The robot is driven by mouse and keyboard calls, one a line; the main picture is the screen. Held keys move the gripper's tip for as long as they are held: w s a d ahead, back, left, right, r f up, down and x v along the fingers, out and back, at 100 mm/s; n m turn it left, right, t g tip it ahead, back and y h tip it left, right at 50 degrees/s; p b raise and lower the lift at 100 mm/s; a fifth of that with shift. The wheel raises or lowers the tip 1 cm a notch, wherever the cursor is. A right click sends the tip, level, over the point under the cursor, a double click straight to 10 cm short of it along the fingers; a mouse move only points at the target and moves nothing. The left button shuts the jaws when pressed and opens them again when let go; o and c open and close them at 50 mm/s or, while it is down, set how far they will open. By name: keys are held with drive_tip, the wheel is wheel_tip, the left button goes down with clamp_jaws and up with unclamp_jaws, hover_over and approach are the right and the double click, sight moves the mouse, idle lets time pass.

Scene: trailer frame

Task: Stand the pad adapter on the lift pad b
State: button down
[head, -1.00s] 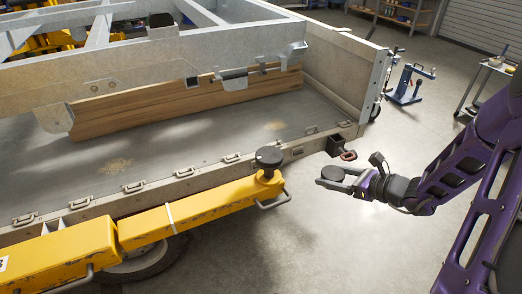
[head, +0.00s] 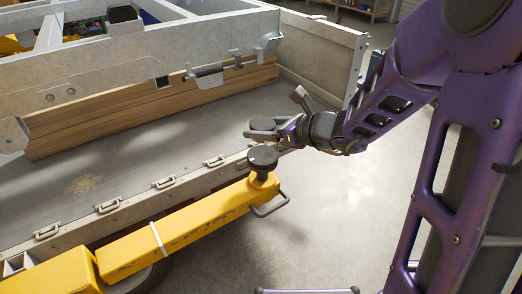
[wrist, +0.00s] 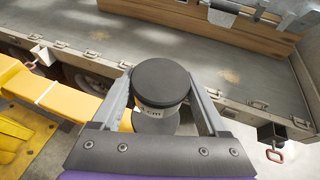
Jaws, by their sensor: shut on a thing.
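The pad adapter, a short round piece with a dark top (head: 262,123) and a lighter lower body, is held in my gripper (head: 268,132). It also shows upright between the fingers in the wrist view (wrist: 160,82). The lift pad b, a dark round pad (head: 263,158), sits on the end of the yellow lift arm (head: 200,214). In the head view the adapter appears just above the pad. In the wrist view a dark round surface (wrist: 152,124), seemingly the pad, shows partly hidden below the adapter. A gap seems to separate them, but its height is unclear.
The trailer bed's side rail (head: 165,183), with several tie-down handles, runs close behind the pad. A bent metal handle (head: 270,205) sticks out beside the pad. A wooden board (head: 150,105) stands on the bed. Open floor (head: 310,220) lies to the right.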

sight(263, 155)
drive_tip(key=shift+f+b, duration=0.55)
drive_tip(key=shift+f, duration=2.3)
drive_tip(key=shift+f, duration=0.2)
unclamp_jaws()
drive_tip(key=shift+r, duration=0.1)
drive_tip(key=shift+r, duration=0.15)
drive_tip(key=p+v, duration=0.1)
drive_tip(key=v, duration=1.1)
drive_tip(key=shift+p, duration=0.4)
